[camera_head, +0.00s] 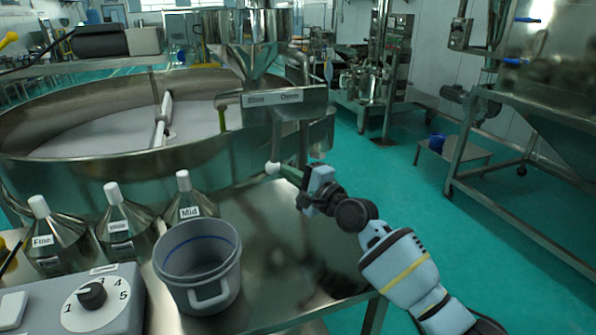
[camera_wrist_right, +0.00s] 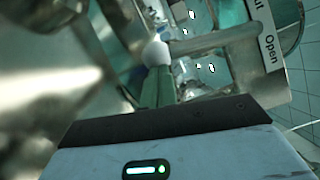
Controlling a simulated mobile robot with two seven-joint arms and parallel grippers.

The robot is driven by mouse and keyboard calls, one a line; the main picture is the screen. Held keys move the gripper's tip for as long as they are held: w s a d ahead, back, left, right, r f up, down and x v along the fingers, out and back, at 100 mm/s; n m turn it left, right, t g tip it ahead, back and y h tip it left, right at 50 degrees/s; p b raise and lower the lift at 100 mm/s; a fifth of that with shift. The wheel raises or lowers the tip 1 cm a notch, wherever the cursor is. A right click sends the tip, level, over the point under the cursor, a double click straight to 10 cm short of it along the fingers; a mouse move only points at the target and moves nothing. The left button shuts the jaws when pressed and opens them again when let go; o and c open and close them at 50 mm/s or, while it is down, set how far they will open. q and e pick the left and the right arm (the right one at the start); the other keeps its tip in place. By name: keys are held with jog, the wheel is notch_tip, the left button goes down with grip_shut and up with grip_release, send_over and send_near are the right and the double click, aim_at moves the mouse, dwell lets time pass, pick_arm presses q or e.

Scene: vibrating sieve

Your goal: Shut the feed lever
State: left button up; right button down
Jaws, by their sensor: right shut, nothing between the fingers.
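The feed lever's white ball knob (camera_head: 272,168) is below the hopper, under a metal plate lettered "Shut" on its left and "Open" on its right (camera_head: 285,98). My right gripper (camera_head: 282,171) comes from the right, its green fingers shut and empty, with their tips right at the knob. In the right wrist view the knob (camera_wrist_right: 157,52) is just beyond the closed fingertips (camera_wrist_right: 158,72). Whether they touch it I cannot tell. A grey rod (camera_wrist_right: 212,41) runs right from the knob toward the plate. My left gripper is not in view.
The large round sieve (camera_head: 110,165) fills the left. On the steel table stand a grey bucket (camera_head: 200,262), several metal funnel-shaped containers, including "Fine" (camera_head: 50,240) and "Mid" (camera_head: 185,205), and a dial box (camera_head: 130,310). Open green floor (camera_head: 400,200) lies to the right.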

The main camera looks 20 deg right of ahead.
jog(key=a+r+m+t, duration=0.1)
jog(key=a+m+t, duration=0.1)
jog(key=a+m, duration=0.4)
jog(key=shift+s+a+r+m+t+h, duration=0.15)
jog(key=shift+a+r+m+t+h, duration=0.2)
jog(key=shift+a, duration=0.55)
jog(key=shift+r, duration=0.1)
jog(key=v, duration=0.8)
jog(key=shift+p, duration=0.45)
